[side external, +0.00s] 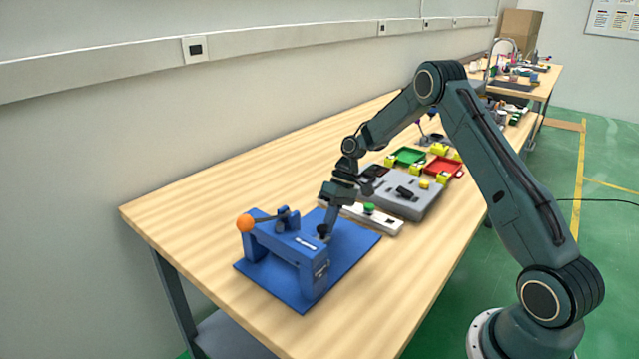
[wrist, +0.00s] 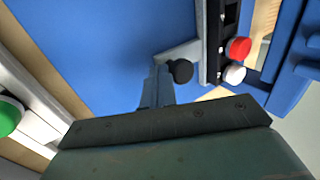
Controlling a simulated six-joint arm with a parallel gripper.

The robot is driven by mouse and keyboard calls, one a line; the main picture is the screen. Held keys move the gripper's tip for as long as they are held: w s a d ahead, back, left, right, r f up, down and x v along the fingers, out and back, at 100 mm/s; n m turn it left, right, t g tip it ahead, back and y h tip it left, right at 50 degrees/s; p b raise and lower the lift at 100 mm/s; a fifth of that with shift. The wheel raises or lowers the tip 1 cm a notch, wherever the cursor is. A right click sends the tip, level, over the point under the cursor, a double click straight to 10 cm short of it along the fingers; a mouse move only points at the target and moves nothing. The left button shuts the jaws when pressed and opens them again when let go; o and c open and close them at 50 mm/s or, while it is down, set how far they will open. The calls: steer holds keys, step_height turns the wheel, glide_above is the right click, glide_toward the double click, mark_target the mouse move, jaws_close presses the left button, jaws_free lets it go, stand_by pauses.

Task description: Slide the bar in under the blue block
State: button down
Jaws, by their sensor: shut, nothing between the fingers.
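The blue block (side external: 290,243) stands raised on a blue base plate (side external: 355,243) in the side view. In the wrist view, a short grey bar (wrist: 181,52) lies beside a dark panel, with a round black knob (wrist: 180,71) just below it. The knob also shows in the side view (side external: 322,230), at the block's right side. My gripper (side external: 326,233) points down beside the knob. In the wrist view my gripper (wrist: 158,72) is shut and empty, its fingertips close to the bar's left end. I cannot tell whether they touch. The bar's right end is hidden.
A white strip with a green button (side external: 369,208) and a grey box (side external: 398,194) stand behind.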

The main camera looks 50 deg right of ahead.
mark_target(319, 229)
steer(key=shift+a, duration=2.7)
steer(key=shift+d, duration=0.25)
steer(key=shift+d, duration=0.3)
steer(key=shift+r, duration=0.15)
